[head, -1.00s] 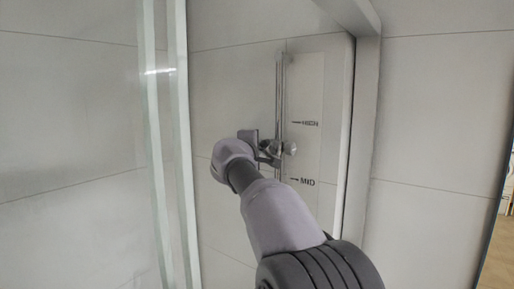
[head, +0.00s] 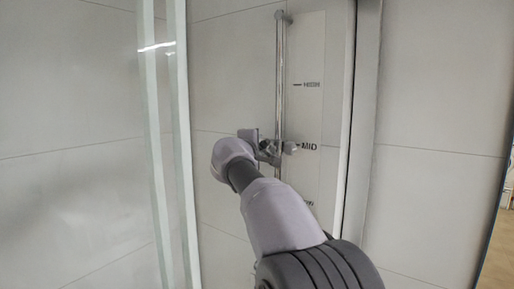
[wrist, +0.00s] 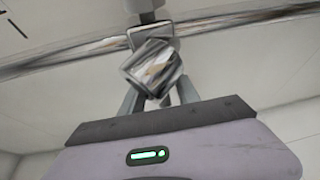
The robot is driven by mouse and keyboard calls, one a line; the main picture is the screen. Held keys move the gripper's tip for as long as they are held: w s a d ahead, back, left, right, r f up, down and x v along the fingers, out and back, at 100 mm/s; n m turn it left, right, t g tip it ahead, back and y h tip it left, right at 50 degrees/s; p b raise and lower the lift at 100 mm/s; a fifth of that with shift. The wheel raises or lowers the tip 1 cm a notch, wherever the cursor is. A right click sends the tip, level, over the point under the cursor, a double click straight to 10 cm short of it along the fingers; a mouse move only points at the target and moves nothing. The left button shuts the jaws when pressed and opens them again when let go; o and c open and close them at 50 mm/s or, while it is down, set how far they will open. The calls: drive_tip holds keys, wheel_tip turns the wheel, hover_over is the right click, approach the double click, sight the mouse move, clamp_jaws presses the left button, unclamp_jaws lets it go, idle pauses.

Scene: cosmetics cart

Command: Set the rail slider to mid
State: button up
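A chrome vertical rail (head: 280,75) is on the tiled wall in the head view, beside a clear scale strip (head: 309,60). The slider's knob (head: 289,147) is on the rail, level with the MID mark (head: 307,146). My gripper (head: 267,150) is at the slider, and my arm hides part of the rail below. In the wrist view the rail (wrist: 235,29) runs across the picture. The shiny slider knob (wrist: 152,66) sits between the fingers of my gripper (wrist: 158,92), which look closed on it.
The HIGH mark (head: 308,84) is higher on the strip, and a lower mark (head: 308,203) is partly blurred. A glass panel edge (head: 181,150) stands upright to the left of my arm. A grey frame post (head: 362,140) stands to the right.

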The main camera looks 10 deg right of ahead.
drive_tip(key=b+v, duration=0.5)
drive_tip(key=v, duration=1.2)
drive_tip(key=shift+s, duration=0.2)
drive_tip(key=shift+a, duration=0.1)
drive_tip(key=s+d+f+m+g+y+b, duration=0.1)
drive_tip(key=s+d+f+m+g+b, duration=0.2)
drive_tip(key=s+f, duration=0.5)
drive_tip(key=s+d+f+m+g+y+b, duration=0.1)
drive_tip(key=s+d+f+m+g+b, duration=0.25)
drive_tip(key=f, duration=0.85)
drive_tip(key=s+d+f+m+y+b, duration=0.1)
drive_tip(key=s+d+f+m+b, duration=0.15)
drive_tip(key=s+f+b, duration=0.55)
drive_tip(key=s+a+f+m+g+y+b, duration=0.1)
drive_tip(key=s+a+f+m+b, duration=0.1)
drive_tip(key=s+f, duration=0.3)
drive_tip(key=s+a+f+m+g+y+b, duration=0.1)
drive_tip(key=s+f+m, duration=0.3)
drive_tip(key=f, duration=0.8)
drive_tip(key=s+a+f+m+g+y+b, duration=0.1)
drive_tip(key=s+a+f+m+y+b, duration=0.2)
drive_tip(key=s+f, duration=0.4)
wheel_tip(320, 180, down, 2)
drive_tip(key=shift+s+a+f, duration=0.2)
